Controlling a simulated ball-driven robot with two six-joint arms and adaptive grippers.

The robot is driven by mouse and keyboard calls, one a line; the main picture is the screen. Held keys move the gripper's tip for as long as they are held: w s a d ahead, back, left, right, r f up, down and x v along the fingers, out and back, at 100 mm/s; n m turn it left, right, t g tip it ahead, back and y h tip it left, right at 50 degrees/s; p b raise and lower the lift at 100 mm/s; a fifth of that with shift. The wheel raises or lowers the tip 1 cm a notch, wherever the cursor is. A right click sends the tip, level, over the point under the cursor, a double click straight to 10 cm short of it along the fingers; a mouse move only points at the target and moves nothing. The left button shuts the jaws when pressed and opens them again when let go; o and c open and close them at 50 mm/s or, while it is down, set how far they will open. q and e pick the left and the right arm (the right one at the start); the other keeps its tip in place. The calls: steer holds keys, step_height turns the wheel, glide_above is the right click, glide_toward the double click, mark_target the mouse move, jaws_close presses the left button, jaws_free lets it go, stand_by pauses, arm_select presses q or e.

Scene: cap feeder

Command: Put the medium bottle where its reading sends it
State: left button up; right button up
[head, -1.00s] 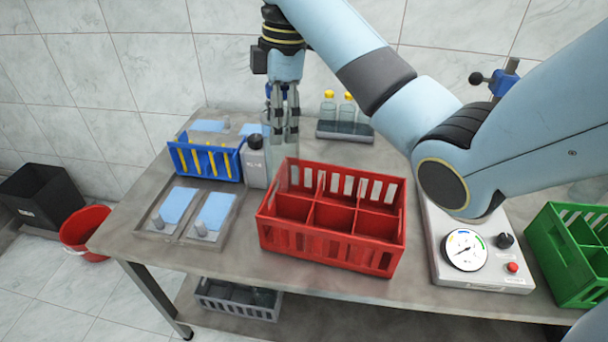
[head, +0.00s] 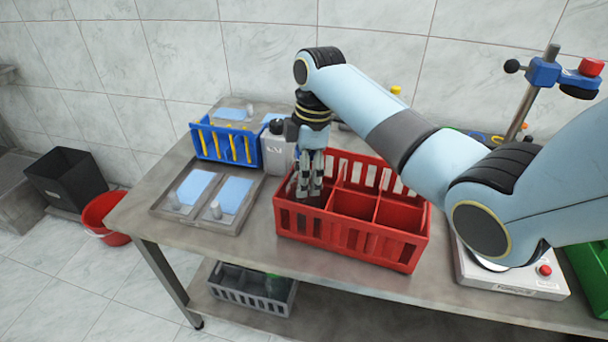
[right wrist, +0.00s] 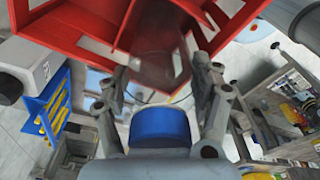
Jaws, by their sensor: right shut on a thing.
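The red crate (head: 350,244) stands on the table and is split into compartments. My right gripper (head: 310,190) points down at the left end of the crate, its fingers reaching below the rim. It is shut on a see-through bottle (right wrist: 162,65), which is hard to make out in the head view. In the right wrist view, the bottle extends from between the fingers towards the red crate walls. I cannot tell which compartment it is over or whether it touches the bottom. The gauge box (head: 520,284) is at the right, with its dial hidden by my arm. My left gripper is not in view.
A blue rack (head: 222,145) with yellow items and a white jug (head: 277,152) stand behind left of the crate. Trays with blue pads (head: 210,195) lie at the left. A green crate (head: 588,262) is at the right edge. A red bucket (head: 103,215) and black bin (head: 66,180) stand on the floor.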

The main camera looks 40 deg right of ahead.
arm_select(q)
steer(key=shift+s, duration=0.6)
arm_select(e)
steer(key=shift+f, duration=0.35)
steer(key=shift+f, duration=0.1)
steer(key=o, duration=1.4)
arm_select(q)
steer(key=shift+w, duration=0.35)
arm_select(e)
steer(key=o, duration=0.4)
steer(key=shift+c, duration=0.2)
steer(key=r, duration=0.4)
steer(key=d+r, duration=0.1)
steer(key=r, duration=0.7)
steer(key=shift+s+d+r+b, duration=0.1)
steer(key=shift+s+d+b, duration=0.05)
steer(key=shift+s+b, duration=0.2)
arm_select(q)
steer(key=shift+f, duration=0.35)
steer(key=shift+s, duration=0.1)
